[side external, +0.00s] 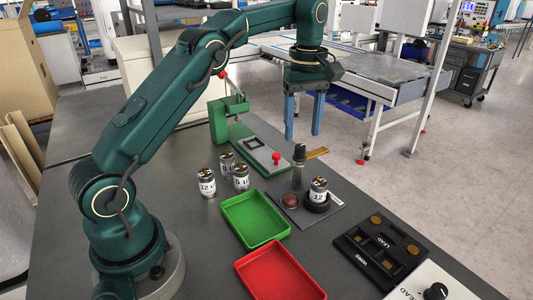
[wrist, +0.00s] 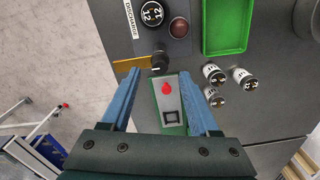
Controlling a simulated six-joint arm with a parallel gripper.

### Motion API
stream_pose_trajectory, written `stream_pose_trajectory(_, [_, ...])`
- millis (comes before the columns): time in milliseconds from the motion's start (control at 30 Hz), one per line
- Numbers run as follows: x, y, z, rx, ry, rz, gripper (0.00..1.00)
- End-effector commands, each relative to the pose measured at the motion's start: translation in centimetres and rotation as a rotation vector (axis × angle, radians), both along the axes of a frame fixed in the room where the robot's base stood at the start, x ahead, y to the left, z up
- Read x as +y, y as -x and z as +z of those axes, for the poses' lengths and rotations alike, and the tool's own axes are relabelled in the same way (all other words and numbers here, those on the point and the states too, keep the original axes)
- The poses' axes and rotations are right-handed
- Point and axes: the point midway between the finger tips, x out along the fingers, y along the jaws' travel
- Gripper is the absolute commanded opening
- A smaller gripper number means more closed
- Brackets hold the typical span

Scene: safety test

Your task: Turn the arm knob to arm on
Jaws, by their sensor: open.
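No label reading "arm" is legible, so I cannot tell for certain which knob is the arm knob. A black upright knob (side external: 298,168) stands at the back of a dark grey plate (side external: 331,214), beside a brass strip (side external: 317,153). In the wrist view the knob (wrist: 160,61) lies just ahead of my fingertips, with the brass strip (wrist: 131,63) to its left. Another black knob (side external: 436,291) sits on a white box at the lower right, partly cut off. My gripper (side external: 303,135) is open and empty above the bench; its blue fingers (wrist: 160,73) are wide apart.
The plate carries a numbered cell (side external: 318,189) and a dark red dome (side external: 289,200). A green fixture with a red button (side external: 276,159) stands behind. Several loose cells (side external: 207,182), a green tray (side external: 229,208), a red tray (side external: 247,261) and a black holder (side external: 352,240) occupy the bench.

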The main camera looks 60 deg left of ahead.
Motion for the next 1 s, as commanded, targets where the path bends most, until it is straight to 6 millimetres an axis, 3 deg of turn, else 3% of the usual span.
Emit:
stream_pose_trajectory(400, [0.0, 0.1, -3.4, 0.001, 0.000, -0.001, 0.61])
stream_pose_trajectory(833, [0.0, 0.1, -4.1, -0.002, 0.000, -0.001, 0.61])
stream_pose_trajectory(867, [0.0, 0.1, -4.1, -0.002, 0.000, -0.001, 0.54])
stream_pose_trajectory(1000, [0.0, 0.1, -4.1, -0.002, 0.000, -0.001, 0.00])
